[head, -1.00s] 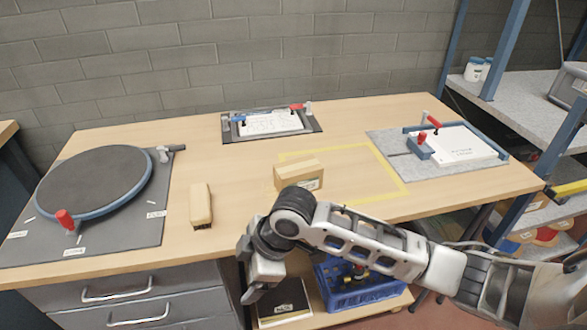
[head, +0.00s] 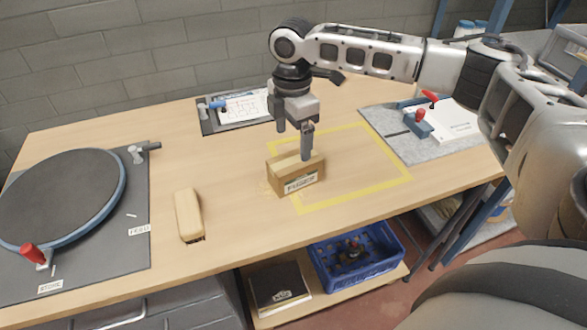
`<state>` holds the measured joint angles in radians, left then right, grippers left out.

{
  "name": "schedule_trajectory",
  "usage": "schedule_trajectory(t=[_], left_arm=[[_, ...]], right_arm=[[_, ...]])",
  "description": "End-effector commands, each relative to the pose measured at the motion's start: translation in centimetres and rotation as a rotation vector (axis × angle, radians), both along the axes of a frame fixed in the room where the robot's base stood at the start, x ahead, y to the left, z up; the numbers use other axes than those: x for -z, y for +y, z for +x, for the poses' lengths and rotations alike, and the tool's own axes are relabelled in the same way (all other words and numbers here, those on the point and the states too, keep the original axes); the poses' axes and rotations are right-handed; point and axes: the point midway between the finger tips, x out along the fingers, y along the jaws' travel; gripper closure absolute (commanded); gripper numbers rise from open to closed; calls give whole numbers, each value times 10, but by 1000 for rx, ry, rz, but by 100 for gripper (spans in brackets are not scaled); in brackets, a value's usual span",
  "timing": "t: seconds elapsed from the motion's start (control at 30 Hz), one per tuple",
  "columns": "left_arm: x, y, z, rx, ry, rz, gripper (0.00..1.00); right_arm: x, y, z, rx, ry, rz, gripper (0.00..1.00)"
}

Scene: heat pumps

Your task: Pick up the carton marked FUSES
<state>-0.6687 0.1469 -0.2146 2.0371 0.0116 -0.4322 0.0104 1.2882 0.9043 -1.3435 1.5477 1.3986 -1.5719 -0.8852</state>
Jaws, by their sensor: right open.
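A small brown carton (head: 292,177) with a white label on its front stands on the wooden bench, at the left side of the yellow taped outline. The label's print is too small to read surely. My right gripper (head: 294,140) points down, open, just above and behind the carton's top. One finger appears in front of the carton's upper edge; I cannot tell whether it touches. My left gripper is not in view.
A brush with a wooden back (head: 189,214) lies left of the carton. A round turntable (head: 62,198) fills the bench's left end. A clamped board (head: 238,107) is behind, a grey fixture (head: 425,140) right. A blue crate (head: 357,256) sits on the shelf below.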

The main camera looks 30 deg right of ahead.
Motion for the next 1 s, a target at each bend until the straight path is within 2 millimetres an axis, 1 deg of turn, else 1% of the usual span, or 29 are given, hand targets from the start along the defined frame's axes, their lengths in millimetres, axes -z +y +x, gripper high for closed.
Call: schedule_trajectory(t=[0.03, 0.1, 0.2, 0.37, 0.43, 0.6, 0.7, 0.8, 1.0], left_arm=[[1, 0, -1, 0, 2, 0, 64], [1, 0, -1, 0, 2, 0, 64], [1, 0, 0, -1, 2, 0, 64], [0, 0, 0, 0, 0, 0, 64], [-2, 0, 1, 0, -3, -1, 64], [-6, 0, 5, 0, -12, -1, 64], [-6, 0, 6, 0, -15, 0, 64], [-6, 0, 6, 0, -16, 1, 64], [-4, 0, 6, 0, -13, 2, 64]], right_arm=[[12, 0, 0, 0, 3, -1, 18], [24, 0, 0, -1, 2, -1, 18], [36, 0, 0, -1, 0, -1, 18], [45, 0, 0, -1, -1, 0, 18], [52, -1, -1, -1, 0, -1, 18], [78, -4, -3, 0, 0, -1, 18], [90, -3, -2, 0, -1, 0, 18], [95, -3, -2, -1, -2, 0, 18], [95, -3, -2, -1, -2, 0, 18]])
